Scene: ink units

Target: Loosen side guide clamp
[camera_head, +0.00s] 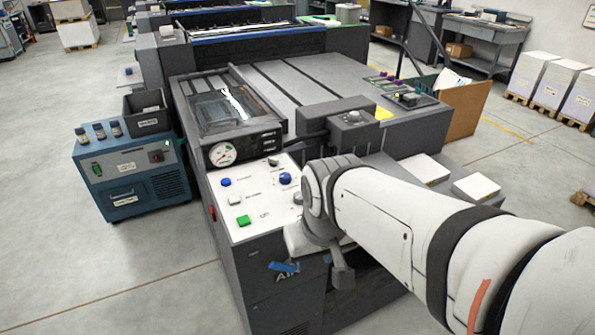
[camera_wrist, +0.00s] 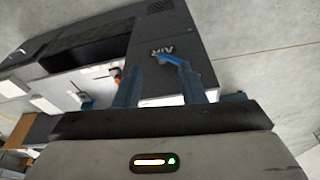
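No part is clearly marked as the side guide clamp, so I cannot tell which one it is. A dark block with a round knob (camera_head: 351,117) stands on the press near the white control panel (camera_head: 240,206). My gripper (camera_wrist: 148,64) is in front of the press's dark front face, below the panel. Its two blue fingers are apart, with nothing seen between them. In the head view my arm hides part of the press and panel.
A blue machine (camera_head: 130,178) with a dark bin (camera_head: 148,110) stands left of the press (camera_head: 275,285). A cardboard box (camera_head: 465,108) is behind on the right. White paper stacks (camera_head: 552,85) on pallets stand far right. The floor at left front is clear.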

